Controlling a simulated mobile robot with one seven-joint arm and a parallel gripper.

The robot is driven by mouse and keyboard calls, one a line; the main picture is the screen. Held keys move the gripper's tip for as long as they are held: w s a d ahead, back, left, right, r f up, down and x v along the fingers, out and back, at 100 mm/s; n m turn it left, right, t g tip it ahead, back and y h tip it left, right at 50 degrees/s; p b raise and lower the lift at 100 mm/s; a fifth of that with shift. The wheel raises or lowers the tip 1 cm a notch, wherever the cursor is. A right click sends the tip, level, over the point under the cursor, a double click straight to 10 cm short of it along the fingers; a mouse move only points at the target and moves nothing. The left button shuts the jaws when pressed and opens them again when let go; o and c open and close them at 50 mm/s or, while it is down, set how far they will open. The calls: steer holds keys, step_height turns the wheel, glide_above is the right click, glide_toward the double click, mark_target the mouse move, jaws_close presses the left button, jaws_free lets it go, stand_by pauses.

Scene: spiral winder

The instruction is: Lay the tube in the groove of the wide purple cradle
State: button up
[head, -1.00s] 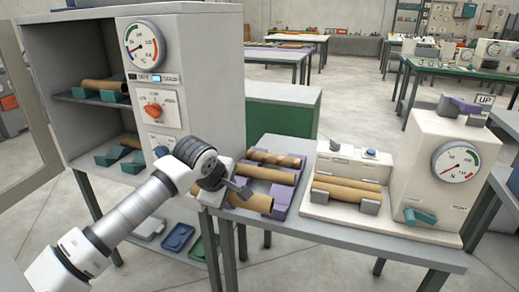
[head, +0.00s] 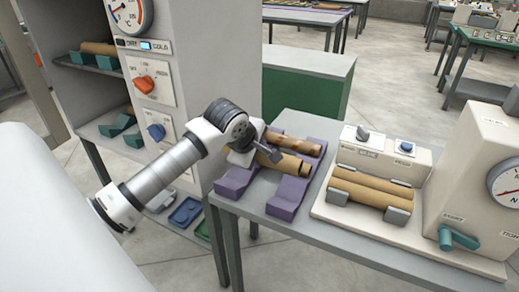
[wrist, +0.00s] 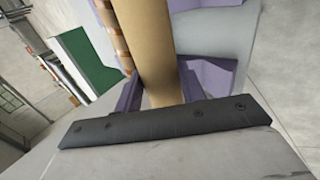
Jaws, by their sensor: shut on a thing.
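The wide purple cradle (head: 285,204) stands on the grey table in the head view, with bare groove parts at its front. A spiral-striped tube (head: 304,147) lies along its back; its striped side also shows in the wrist view (wrist: 113,38). My gripper (head: 270,155) is shut on a plain tan tube (head: 290,166), just in front of the striped tube and roughly parallel to it. The tan tube (wrist: 148,45) fills the middle of the wrist view, with purple cradle parts on both sides. I cannot tell whether it touches the cradle. My gripper hides its left part.
A white machine base (head: 345,212) with two tan rollers (head: 370,190) stands close on the cradle's right. A grey cabinet (head: 205,60) with a gauge and knobs rises on the left. Free table (head: 310,230) lies in front of the cradle.

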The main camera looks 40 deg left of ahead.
step_height(320, 180, down, 6)
steer(key=b, duration=0.3)
steer(key=shift+f, duration=0.2)
step_height(320, 180, down, 3)
steer(key=b, duration=0.3)
steer(key=shift+r+b, duration=0.15)
steer(key=shift+b, duration=0.15)
steer(key=shift+r, duration=0.1)
steer(key=o, duration=1.1)
steer(key=shift+c, duration=0.2)
steer(key=shift+r, duration=0.1)
